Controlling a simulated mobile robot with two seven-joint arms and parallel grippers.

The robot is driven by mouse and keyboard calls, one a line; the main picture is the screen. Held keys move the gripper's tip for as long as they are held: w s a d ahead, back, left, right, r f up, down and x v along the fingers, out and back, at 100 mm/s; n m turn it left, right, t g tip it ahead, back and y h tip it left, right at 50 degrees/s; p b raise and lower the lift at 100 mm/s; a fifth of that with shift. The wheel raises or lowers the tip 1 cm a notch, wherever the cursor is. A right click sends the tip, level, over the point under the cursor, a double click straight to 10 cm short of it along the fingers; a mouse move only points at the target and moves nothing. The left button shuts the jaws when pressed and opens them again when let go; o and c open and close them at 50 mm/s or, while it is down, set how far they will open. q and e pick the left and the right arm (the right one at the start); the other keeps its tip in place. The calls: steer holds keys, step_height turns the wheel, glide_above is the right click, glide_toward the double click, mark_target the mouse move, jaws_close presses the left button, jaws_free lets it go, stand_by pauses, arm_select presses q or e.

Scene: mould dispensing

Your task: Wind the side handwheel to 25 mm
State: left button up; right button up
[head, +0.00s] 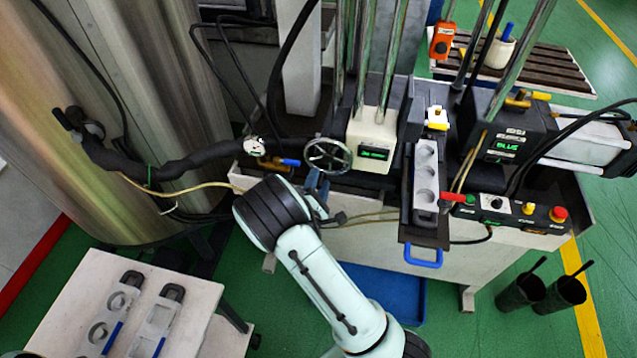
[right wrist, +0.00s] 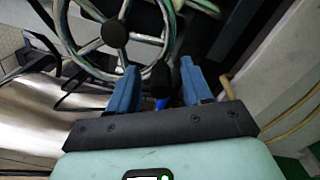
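The side handwheel (head: 328,155), a spoked metal wheel with a dark hub, is on the left side of the cream dispensing head. It also shows at the top of the right wrist view (right wrist: 115,34). A green readout (head: 374,153) is lit beside it; its figures are too small to read surely. My right gripper (head: 318,184) is just below the wheel. In the right wrist view, its blue fingers (right wrist: 160,85) stand apart. A dark knob (right wrist: 161,77) shows between them, with no finger visibly touching it. My left gripper is not in view.
A grey mould (head: 426,175) lies on the slide with a blue handle (head: 423,258). A blue-handled valve (head: 289,162) and a thick black hose (head: 190,162) are left of the wheel. A side table (head: 60,300) with moulds stands at the lower left.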

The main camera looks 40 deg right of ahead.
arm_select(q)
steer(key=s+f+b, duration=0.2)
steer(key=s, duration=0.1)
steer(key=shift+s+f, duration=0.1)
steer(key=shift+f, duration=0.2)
arm_select(e)
steer(key=v, duration=1.3)
steer(key=shift+a, duration=0.2)
steer(key=shift+s+r, duration=0.1)
steer(key=shift+s, duration=0.05)
